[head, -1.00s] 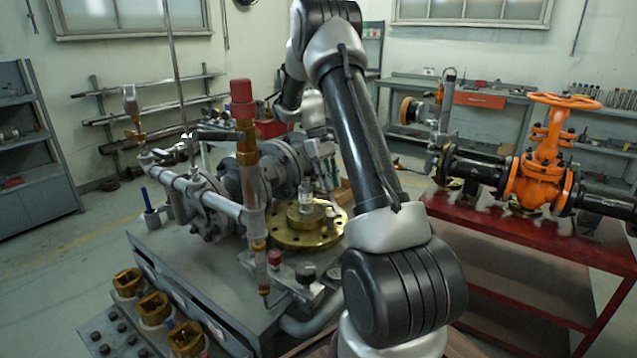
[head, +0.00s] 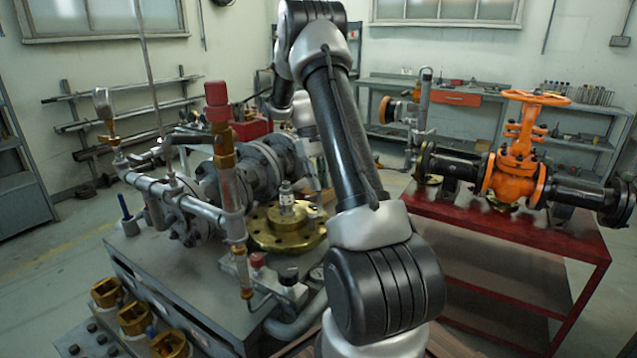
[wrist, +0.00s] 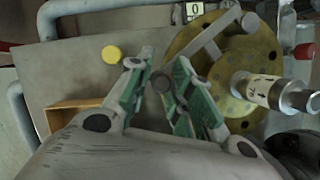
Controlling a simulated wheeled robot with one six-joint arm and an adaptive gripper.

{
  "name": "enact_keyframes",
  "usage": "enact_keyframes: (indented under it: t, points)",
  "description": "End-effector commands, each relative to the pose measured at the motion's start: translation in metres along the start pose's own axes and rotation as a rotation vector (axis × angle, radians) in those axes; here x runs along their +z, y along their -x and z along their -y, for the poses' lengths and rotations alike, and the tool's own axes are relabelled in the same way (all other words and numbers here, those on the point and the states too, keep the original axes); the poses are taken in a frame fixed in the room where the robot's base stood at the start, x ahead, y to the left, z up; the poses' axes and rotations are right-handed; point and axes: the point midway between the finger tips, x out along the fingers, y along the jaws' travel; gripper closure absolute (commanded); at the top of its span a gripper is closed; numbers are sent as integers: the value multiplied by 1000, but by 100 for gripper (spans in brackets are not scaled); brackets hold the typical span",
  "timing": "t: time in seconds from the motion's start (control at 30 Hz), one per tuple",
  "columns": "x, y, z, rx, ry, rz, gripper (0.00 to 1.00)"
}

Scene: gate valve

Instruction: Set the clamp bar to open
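The clamp bar (wrist: 206,48) is a grey bar lying slantwise over a round brass flange (wrist: 258,48) in the wrist view. A round knob (wrist: 161,81) is at its lower left end. My gripper (wrist: 160,62) has its two green-padded fingers apart, one on each side of the knob. I cannot tell whether either finger touches it. A white label (wrist: 194,9) reading "0" is near the bar's upper part. In the head view the brass flange (head: 262,236) sits on the grey bench, and my arm hides the bar and most of my gripper.
A yellow button (wrist: 111,54) and a wooden tray (wrist: 70,106) are at left. Grey pipework (head: 215,190) crowds the bench. An orange valve (head: 515,170) stands on a red table (head: 520,228).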

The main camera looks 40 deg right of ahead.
Motion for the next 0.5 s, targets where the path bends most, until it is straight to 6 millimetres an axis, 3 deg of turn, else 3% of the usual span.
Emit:
enact_keyframes:
  t: [0.33,0.5]
  points:
    - [0,1,1,-2,0,1,74]
    - [-1,22,0,-1,0,-2,74]
